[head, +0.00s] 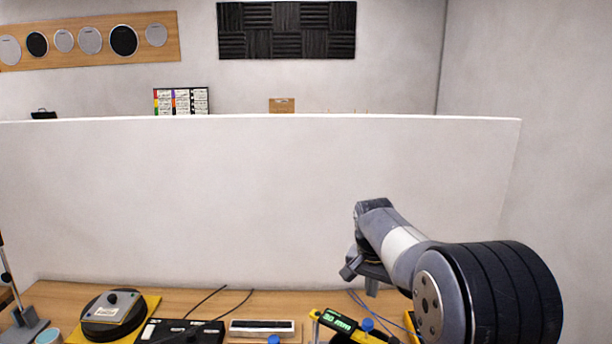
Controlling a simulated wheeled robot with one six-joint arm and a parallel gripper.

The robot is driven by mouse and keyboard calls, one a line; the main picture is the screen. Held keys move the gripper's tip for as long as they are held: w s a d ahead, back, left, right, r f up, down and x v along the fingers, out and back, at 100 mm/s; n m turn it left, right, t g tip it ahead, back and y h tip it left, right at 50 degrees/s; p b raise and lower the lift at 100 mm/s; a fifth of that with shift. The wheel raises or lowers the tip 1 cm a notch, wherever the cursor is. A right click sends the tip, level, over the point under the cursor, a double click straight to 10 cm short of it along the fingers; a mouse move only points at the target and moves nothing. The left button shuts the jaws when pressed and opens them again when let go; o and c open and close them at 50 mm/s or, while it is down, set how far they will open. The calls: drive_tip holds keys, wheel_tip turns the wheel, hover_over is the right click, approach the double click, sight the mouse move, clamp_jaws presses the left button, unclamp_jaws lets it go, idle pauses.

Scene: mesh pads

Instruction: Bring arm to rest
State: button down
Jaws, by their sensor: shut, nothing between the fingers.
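My arm reaches in from the lower right of the head view, its end bent downward above the bench. My gripper (360,278) hangs at the arm's far end, partly hidden behind the wrist. It is shut and holds nothing. It is apart from the things on the wooden bench (290,298), with the white partition (200,200) behind it.
On the bench are a black round device on a yellow base (113,313), a black box (180,332), a white-topped device (262,327) and a yellow meter with green display (338,320). Cables lie among them. The air left of my arm is clear.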

sight(369, 321)
wheel_tip(369, 321, down, 9)
drive_tip(key=b, duration=0.8)
drive_tip(key=shift+r, duration=0.15)
wheel_tip(369, 321, up, 13)
drive_tip(key=p, duration=0.8)
drive_tip(key=shift+s, duration=0.1)
